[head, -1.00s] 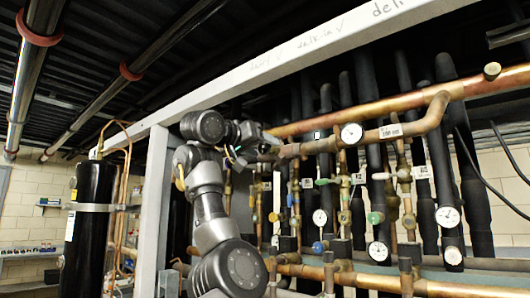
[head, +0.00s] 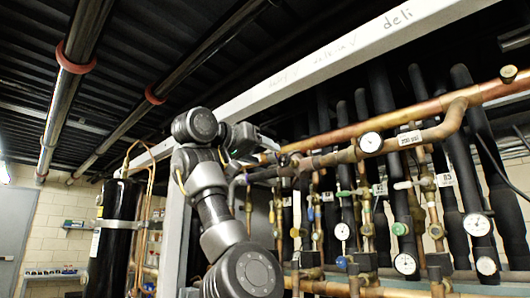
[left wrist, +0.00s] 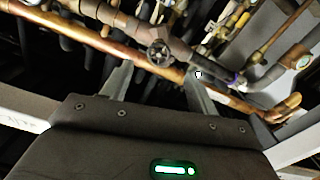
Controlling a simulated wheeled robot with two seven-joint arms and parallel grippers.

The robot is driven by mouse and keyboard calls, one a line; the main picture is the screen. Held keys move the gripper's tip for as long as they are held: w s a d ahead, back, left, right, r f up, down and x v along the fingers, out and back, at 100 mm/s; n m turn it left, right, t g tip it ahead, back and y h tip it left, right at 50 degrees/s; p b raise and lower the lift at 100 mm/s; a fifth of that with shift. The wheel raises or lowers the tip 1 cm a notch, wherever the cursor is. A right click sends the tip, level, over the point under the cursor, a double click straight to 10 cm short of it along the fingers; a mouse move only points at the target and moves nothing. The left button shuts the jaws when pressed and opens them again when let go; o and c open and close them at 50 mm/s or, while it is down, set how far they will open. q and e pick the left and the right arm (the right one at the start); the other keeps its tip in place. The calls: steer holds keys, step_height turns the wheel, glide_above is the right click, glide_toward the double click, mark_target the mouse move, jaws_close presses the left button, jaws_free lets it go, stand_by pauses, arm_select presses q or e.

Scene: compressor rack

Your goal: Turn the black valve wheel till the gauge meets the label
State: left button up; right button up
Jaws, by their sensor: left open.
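The black valve wheel (left wrist: 160,52) sits on a pipe in the left wrist view, ahead of and roughly between the fingers of my left gripper (left wrist: 158,84). The fingers are apart with nothing between them. In the head view my left gripper (head: 268,157) reaches the upper copper pipe from the left; the wheel is small and unclear there. A round white gauge (head: 370,142) is on the pipe, beside a white label (head: 410,138) with small print. The needle is too small to read. My right gripper is not in view.
A long pale beam (head: 300,68) crosses above the pipes. Several vertical black pipes, small valves and lower gauges (head: 406,264) crowd the rack. A black cylinder (head: 116,235) stands at the left. Copper pipe (left wrist: 90,32) runs close past the fingertips.

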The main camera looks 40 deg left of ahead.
mark_target(283, 160)
arm_select(q)
steer(key=w+n+p, duration=0.3)
steer(key=w+p, duration=0.2)
steer(key=p, duration=0.3)
steer(key=w+n+p, duration=0.3)
steer(key=w+p, duration=0.1)
steer(key=p, duration=0.4)
steer(key=shift+w+a+r, duration=0.15)
steer(key=shift+w+r, duration=0.05)
steer(key=shift+w, duration=0.2)
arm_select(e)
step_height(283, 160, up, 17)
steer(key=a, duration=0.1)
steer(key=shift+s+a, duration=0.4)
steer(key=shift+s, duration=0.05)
arm_select(q)
steer(key=shift+w+f, duration=0.1)
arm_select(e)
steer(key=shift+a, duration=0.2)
arm_select(q)
steer(key=c, duration=0.9)
steer(key=shift+c, duration=0.4)
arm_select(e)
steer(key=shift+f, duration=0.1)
